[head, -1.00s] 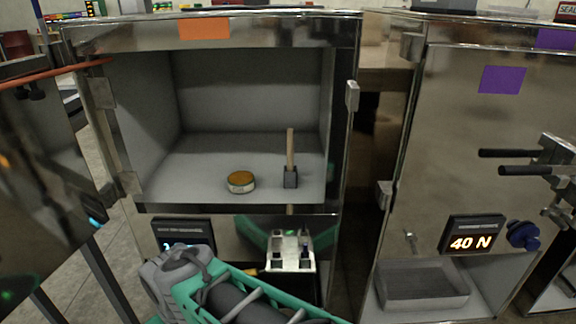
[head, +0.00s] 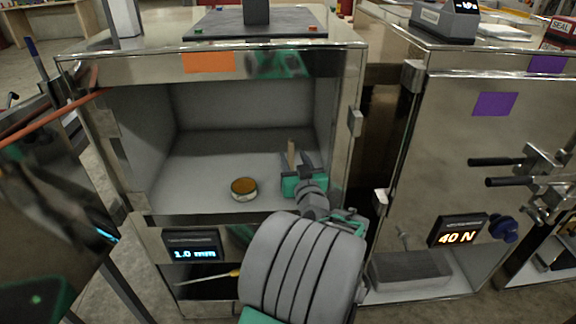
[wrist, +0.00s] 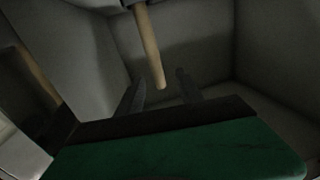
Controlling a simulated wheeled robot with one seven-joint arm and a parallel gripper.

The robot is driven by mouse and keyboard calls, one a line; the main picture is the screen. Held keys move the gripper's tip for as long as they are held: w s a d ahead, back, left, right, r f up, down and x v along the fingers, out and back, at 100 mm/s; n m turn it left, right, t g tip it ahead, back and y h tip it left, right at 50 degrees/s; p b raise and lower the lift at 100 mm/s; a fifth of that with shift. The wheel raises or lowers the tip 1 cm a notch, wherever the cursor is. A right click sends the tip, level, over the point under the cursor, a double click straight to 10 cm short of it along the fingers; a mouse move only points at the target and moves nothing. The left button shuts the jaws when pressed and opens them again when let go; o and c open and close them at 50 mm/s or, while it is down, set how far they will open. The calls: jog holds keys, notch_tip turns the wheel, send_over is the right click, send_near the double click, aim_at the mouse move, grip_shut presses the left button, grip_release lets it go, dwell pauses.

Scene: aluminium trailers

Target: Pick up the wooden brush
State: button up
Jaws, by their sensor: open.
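The wooden brush stands upright on the floor of the open steel compartment, at its right side. My gripper (head: 298,162) is inside the compartment, open, just in front of the brush. In the wrist view the handle (wrist: 150,50) hangs down from the top edge, with a dark block at its upper end. Its free end lies between my two dark fingers in the picture. I cannot tell whether it is between them in depth.
A round tin (head: 244,189) with an orange-brown top sits on the compartment floor left of my gripper. The compartment's right wall is close to my gripper. A grey slab (head: 255,24) lies on top of the cabinet. A second steel cabinet (head: 411,150) stands to the right.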

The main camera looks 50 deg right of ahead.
aim_at(292, 153)
jog(key=x, duration=0.4)
jog(key=shift+d+f, duration=0.3)
jog(key=shift+f, duration=0.1)
jog(key=shift+w+d+r, duration=0.1)
jog(key=shift+w+d, duration=0.2)
jog(key=shift+c, duration=0.3)
jog(key=shift+a, duration=0.1)
grip_shut()
